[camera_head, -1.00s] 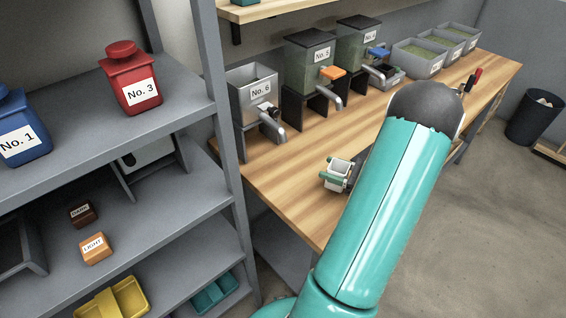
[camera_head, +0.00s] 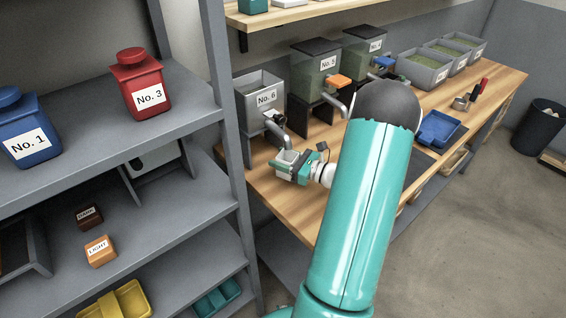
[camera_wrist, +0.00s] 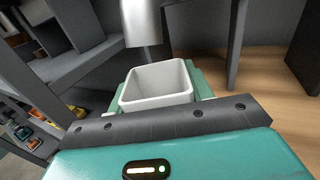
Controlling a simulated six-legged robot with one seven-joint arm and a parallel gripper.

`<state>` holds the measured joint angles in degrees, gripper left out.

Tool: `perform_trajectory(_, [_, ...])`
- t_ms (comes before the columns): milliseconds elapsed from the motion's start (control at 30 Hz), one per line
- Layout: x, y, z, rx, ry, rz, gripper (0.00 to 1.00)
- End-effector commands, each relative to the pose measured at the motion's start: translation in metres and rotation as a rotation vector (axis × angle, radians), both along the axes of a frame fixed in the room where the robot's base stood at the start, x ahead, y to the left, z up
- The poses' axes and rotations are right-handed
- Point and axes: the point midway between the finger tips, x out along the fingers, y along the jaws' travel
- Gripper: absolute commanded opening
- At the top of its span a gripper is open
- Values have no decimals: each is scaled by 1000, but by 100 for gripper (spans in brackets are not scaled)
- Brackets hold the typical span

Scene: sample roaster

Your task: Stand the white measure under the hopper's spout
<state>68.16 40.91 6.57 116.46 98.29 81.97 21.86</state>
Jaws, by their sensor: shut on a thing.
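The white measure (camera_wrist: 157,84) is a small square open cup, upright and empty inside in the wrist view. My gripper (camera_wrist: 160,97) is shut on it, with teal fingers at its sides. In the head view my gripper (camera_head: 296,168) holds the measure (camera_head: 288,157) at the front of the grey hopper No. 6 (camera_head: 262,98). The hopper's metal spout (camera_head: 279,133) ends close above the measure. In the wrist view the spout (camera_wrist: 141,25) hangs over its far rim, left of centre. I cannot tell whether the measure's base touches the bench.
The wooden bench (camera_head: 308,203) is clear in front of the hopper. Hopper No. 5 (camera_head: 315,72) stands to the right, with an orange handle. The hopper's dark legs (camera_wrist: 237,40) flank the measure. A blue tray (camera_head: 437,128) lies farther right. A grey shelf post (camera_head: 230,130) stands left.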

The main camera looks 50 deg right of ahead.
Motion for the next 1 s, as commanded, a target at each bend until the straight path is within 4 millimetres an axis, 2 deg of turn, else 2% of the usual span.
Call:
perform_trajectory(33, [0,0,-9,4,2,0,28])
perform_trajectory(100, [-1,0,-15,2,1,-1,28])
perform_trajectory(467, [-1,0,-19,0,0,0,28])
perform_trajectory(500, [-1,0,-19,0,0,0,55])
perform_trajectory(600, [-1,0,-19,-1,0,0,72])
perform_trajectory(1000, [-5,-2,-15,-1,1,-2,72])
